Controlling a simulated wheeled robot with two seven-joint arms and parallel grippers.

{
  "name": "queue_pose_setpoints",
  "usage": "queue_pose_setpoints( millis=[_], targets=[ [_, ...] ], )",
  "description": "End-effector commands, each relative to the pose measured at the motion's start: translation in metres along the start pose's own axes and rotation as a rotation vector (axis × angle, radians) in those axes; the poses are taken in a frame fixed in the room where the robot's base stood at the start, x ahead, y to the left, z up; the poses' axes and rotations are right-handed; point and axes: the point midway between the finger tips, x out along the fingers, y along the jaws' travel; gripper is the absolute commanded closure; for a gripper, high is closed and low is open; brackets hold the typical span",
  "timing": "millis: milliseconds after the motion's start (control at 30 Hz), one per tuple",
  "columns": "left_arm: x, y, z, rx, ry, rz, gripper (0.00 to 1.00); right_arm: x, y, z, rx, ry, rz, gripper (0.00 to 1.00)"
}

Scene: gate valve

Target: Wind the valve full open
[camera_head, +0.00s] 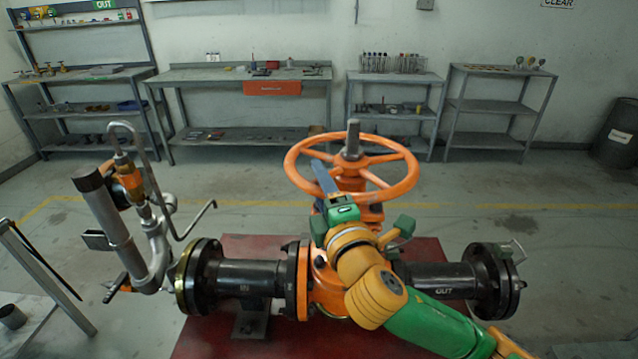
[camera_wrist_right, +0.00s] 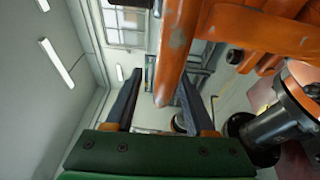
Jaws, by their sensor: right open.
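The orange handwheel (camera_head: 398,187) sits on top of the gate valve, around an upright grey stem (camera_head: 353,137). The orange valve body (camera_head: 322,284) is below, between black flanged pipes, partly hidden by my right arm. My right gripper (camera_head: 319,166) is at the near left side of the wheel, its dark fingers reaching up at the rim. In the right wrist view the right gripper (camera_wrist_right: 160,76) is open. The orange rim (camera_wrist_right: 176,50) shows between the two fingers in the picture; I cannot tell whether it touches either one. My left gripper is not in view.
Grey bent piping (camera_head: 122,238) stands at the left of the valve. A black pipe marked OUT (camera_head: 440,281) runs right. The valve stands on a red base plate (camera_head: 240,243). Workbenches (camera_head: 200,74) line the back wall, with open floor before them.

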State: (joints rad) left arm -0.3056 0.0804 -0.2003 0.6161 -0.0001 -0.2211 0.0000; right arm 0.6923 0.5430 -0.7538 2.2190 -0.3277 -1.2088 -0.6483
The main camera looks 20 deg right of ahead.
Motion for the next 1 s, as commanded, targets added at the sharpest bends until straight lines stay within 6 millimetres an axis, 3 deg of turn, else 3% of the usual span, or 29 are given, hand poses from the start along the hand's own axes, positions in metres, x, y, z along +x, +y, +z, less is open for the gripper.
queue_pose_setpoints(
  millis=[333, 533, 1000],
  targets=[
    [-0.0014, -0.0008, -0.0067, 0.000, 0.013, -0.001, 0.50, 0.0059, -0.0004, -0.0001, 0.000, 0.001, 0.000, 0.48],
    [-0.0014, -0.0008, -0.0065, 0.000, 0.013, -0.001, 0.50, 0.0058, -0.0001, 0.0001, 0.000, 0.000, 0.001, 1.00],
    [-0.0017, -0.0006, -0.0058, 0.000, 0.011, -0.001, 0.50, 0.0059, 0.0021, 0.0008, 0.000, -0.001, 0.007, 1.00]
  ],
)
